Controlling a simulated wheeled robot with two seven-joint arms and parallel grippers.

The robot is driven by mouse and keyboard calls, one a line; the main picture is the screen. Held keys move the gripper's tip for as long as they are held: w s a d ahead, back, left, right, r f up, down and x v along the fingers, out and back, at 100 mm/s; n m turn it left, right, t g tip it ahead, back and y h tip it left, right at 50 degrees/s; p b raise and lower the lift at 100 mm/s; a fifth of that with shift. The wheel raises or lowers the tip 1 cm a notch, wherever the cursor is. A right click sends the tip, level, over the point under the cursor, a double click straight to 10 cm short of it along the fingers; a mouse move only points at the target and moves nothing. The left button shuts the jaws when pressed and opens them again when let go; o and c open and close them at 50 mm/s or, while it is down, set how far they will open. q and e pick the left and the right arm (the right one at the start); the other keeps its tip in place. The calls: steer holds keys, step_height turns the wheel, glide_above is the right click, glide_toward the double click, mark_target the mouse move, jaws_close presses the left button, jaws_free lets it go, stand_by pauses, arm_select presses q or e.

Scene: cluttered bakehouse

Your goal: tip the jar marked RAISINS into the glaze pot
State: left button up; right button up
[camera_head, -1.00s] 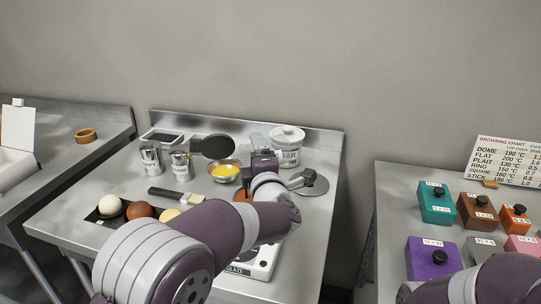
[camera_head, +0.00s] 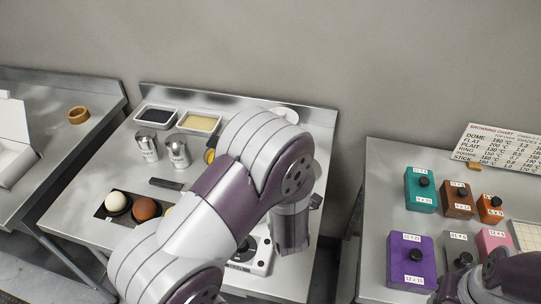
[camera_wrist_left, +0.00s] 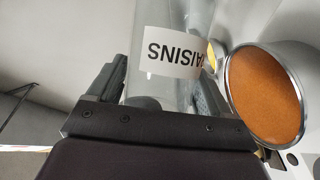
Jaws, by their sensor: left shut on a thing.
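The clear jar marked RAISINS (camera_wrist_left: 155,82) is in my left gripper (camera_wrist_left: 163,74), whose fingers are shut on its two sides. Its label reads upside down in the left wrist view. I cannot tell how much is in it. A round metal-rimmed pot with smooth orange-brown contents, seemingly the glaze pot (camera_wrist_left: 265,92), is right beside the jar, to its right in that view. In the head view my left arm hides the jar, the pot and the fingertips. My right gripper does not show; only part of that arm is at the lower right.
Two metal shakers (camera_head: 178,152), a dark tray (camera_head: 157,116) and a tray of yellow contents (camera_head: 200,122) stand at the back left. Dough balls (camera_head: 145,208) lie at the front left. Coloured boxes (camera_head: 411,262) fill the right table. A gap separates the tables.

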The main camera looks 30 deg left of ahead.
arm_select(q)
steer(key=r+m+g+p, duration=0.1)
steer(key=p, duration=0.2)
steer(key=r+m+p, duration=0.1)
steer(key=m+p, duration=0.1)
steer(key=p, duration=0.2)
steer(key=shift+w+d+r+g, duration=0.1)
steer(key=shift+w+r+g, duration=0.3)
steer(key=m+g+p, duration=0.1)
steer(key=p, duration=0.1)
steer(key=f+m+g+p, duration=0.1)
steer(key=m, duration=0.1)
steer(key=s+m+g+p, duration=0.1)
steer(key=m+p, duration=0.1)
steer(key=shift+a+f+y+p, duration=0.2)
steer(key=shift+f+y+p, duration=0.05)
steer(key=shift+y+p, duration=0.1)
steer(key=shift+s+a+f+m+g+p, duration=0.1)
steer(key=shift+f+m+g+p, duration=0.2)
steer(key=shift+m+g+p, duration=0.15)
step_height(320, 180, up, 2)
steer(key=shift+p, duration=0.85)
steer(key=shift+s+r+p, duration=0.1)
steer(key=shift+r+p, duration=0.5)
steer(key=shift+r, duration=0.2)
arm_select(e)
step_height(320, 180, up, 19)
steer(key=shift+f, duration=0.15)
